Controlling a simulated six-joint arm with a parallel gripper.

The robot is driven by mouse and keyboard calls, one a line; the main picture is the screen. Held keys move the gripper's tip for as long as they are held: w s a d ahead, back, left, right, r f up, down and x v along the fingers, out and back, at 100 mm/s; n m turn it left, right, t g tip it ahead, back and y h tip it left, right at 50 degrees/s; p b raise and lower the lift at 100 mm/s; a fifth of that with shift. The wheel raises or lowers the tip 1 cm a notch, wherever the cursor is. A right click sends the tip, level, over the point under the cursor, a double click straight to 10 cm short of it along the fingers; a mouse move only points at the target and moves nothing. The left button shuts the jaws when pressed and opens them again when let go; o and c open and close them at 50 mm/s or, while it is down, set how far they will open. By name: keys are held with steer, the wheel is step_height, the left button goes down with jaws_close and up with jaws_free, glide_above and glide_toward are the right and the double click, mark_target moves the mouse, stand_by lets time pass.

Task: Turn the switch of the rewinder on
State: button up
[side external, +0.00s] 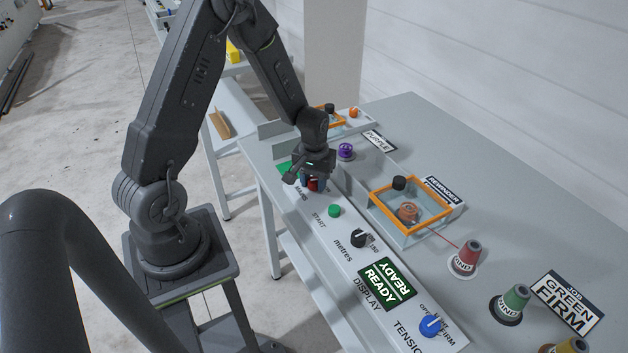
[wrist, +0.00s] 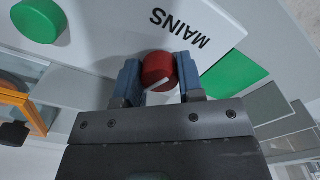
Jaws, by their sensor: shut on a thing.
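The red round knob (wrist: 157,72) marked MAINS has a white pointer line, which lies slanted in the wrist view. My gripper (wrist: 158,78) is shut on it, one blue-grey finger on each side. In the side view my gripper (side external: 312,181) reaches down to the far end of the white control panel (side external: 335,247), and the red knob is mostly hidden by it. The rewinder (side external: 385,222) is a clear box with an orange-framed lid, a black knob (side external: 399,183) on top and an orange spool (side external: 408,212) inside. Its label appears to read REWINDER.
A green START button (side external: 335,211), a black metres dial (side external: 358,238), a READY display (side external: 387,284) and a blue tension knob (side external: 430,326) line the panel. A red thread runs from the rewinder to a red cone (side external: 466,258). A purple spool (side external: 346,151) stands near my gripper.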

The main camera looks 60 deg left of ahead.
mark_target(314, 180)
steer(key=shift+m, duration=0.9)
steer(key=o, duration=0.9)
step_height(314, 180, up, 14)
steer(key=shift+f, duration=0.1)
